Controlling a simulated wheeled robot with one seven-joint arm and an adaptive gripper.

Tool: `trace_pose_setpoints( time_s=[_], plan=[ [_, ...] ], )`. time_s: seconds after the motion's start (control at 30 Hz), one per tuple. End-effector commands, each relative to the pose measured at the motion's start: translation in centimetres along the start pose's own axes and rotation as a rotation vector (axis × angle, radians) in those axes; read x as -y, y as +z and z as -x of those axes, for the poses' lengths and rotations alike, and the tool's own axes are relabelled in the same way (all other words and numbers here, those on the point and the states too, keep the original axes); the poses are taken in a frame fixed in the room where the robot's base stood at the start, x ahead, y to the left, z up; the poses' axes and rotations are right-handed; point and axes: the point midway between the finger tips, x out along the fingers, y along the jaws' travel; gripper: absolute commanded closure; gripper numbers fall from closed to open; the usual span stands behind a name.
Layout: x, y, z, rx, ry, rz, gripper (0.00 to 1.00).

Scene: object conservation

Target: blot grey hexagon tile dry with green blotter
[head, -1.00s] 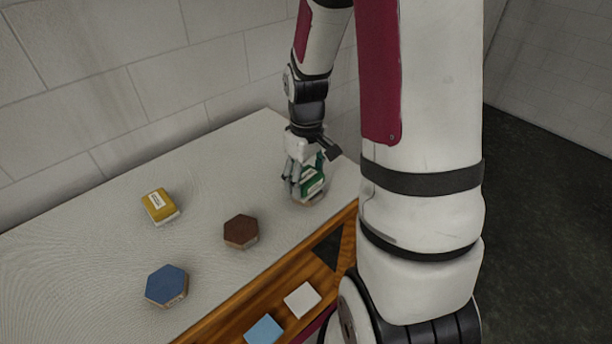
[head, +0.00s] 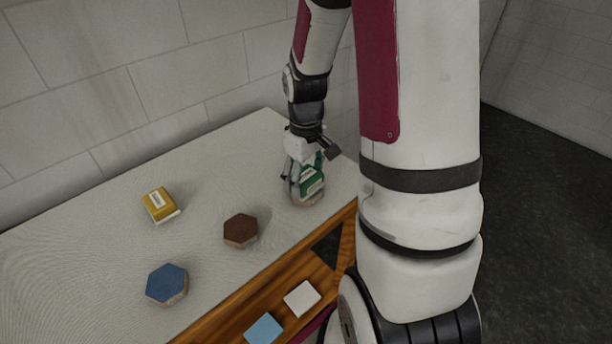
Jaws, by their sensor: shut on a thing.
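The green blotter (head: 312,181) is held in my gripper (head: 303,180) at the right end of the table, its green body and pale label showing between the fingers. My gripper is shut on it and points down. Directly under the blotter is a hexagon tile (head: 306,201), of which only a pale brownish lower edge shows. Its top is hidden by the blotter and fingers, so its colour cannot be told. The blotter looks to be on or just above the tile; contact cannot be told for sure.
On the pale table (head: 110,225) are a yellow blotter (head: 159,203), a brown hexagon tile (head: 240,230) and a blue hexagon tile (head: 166,284). A wooden strip (head: 235,312) at the front holds a white square (head: 302,298), a light blue square (head: 264,329) and a dark triangle (head: 328,246). A wall stands behind.

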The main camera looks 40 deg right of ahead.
Motion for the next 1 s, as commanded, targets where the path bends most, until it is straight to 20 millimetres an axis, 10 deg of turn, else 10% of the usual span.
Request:
trace_pose_setpoints(
  time_s=[1.0],
  plan=[
    [0.0, 0.1, 3.5, 0.000, 0.000, 0.000, 0.59]
  ],
)
